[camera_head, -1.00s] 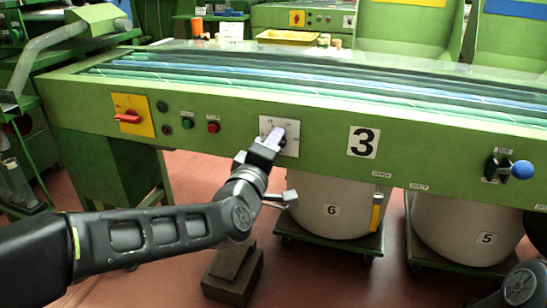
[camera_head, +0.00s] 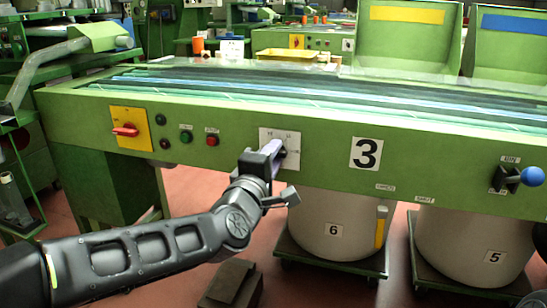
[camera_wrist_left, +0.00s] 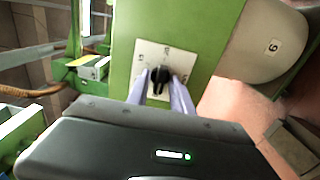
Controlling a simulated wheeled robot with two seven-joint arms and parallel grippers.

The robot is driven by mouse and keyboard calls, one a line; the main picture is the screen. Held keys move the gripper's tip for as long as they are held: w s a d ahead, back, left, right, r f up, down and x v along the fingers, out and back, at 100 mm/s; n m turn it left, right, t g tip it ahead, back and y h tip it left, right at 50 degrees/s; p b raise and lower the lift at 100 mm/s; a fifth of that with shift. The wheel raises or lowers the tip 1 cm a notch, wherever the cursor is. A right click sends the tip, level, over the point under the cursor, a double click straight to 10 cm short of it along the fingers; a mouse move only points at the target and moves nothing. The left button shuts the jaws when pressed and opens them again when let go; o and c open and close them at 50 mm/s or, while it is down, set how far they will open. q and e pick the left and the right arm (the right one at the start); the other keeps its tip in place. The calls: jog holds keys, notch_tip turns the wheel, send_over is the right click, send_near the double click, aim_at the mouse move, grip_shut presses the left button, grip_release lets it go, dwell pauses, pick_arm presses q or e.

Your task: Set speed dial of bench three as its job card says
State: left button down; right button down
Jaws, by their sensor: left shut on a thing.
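The speed dial of bench three is a black knob on a white scale plate (camera_head: 291,150) on the bench's green front panel (camera_head: 325,135). In the left wrist view the black knob (camera_wrist_left: 160,76) sits between the two pale fingers. My left gripper (camera_head: 276,150) is at the plate, shut on the knob. It also shows in the left wrist view (camera_wrist_left: 162,88). The fingers cover part of the scale, and its marks are too small to read surely. A white label with a black 3 (camera_head: 366,154) is right of the dial. I see no readable job card.
Left of the dial are a red button (camera_head: 212,140), a green button (camera_head: 186,136) and a red switch on a yellow plate (camera_head: 127,130). A blue-knobbed lever (camera_head: 531,176) is at the right. White bins marked 6 (camera_head: 310,225) and 5 (camera_head: 465,240) stand beneath.

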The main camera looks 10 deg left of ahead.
pick_arm(q)
jog(key=c, duration=1.4)
grip_release()
jog(key=shift+c, duration=0.2)
jog(key=shift+s, duration=0.1)
jog(key=s+p, duration=0.1)
jog(key=s, duration=0.6)
jog(key=shift+s+a+p, duration=0.3)
jog(key=shift+p, duration=0.1)
